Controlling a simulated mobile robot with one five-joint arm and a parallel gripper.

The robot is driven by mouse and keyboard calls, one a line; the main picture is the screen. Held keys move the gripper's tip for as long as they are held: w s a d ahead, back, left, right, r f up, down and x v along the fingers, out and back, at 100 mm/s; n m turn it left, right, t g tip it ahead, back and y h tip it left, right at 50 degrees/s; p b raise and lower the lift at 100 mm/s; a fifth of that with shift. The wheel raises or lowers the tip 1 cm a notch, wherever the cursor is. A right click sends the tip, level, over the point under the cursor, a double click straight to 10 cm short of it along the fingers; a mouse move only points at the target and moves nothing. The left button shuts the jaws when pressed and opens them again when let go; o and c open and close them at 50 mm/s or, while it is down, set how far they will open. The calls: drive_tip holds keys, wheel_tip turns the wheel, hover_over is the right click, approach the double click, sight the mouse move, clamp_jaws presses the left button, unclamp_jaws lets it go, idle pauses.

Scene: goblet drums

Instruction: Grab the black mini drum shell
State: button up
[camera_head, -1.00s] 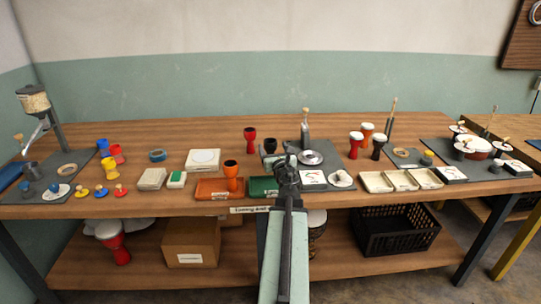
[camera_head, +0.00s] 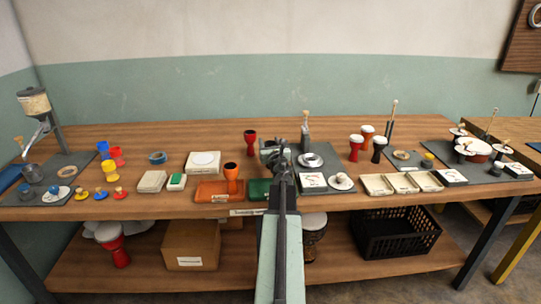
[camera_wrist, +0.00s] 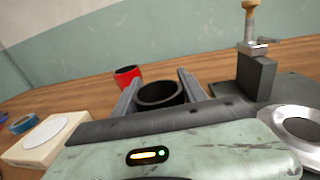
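The black mini drum shell (camera_wrist: 158,95) stands upright in the wrist view, its round open mouth facing up. My gripper (camera_wrist: 157,82) is open, with one finger at the left of the shell and one at the right. The fingers look close to its rim, but I cannot tell whether they touch it. The shell's lower part is hidden behind my gripper body. In the head view my arm and gripper (camera_head: 275,152) cover most of the shell.
A red shell (camera_wrist: 127,75) stands behind, to the left; it also shows in the head view (camera_head: 250,137). A grey post stand (camera_wrist: 256,75) is close on the right, with a metal ring dish (camera_wrist: 300,125). An orange tray (camera_head: 212,191) and green tray (camera_head: 259,189) lie in front.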

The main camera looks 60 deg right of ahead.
drive_tip(key=c, duration=0.7)
wheel_tip(320, 180, up, 10)
drive_tip(key=p, duration=1)
drive_tip(key=shift+c, duration=0.2)
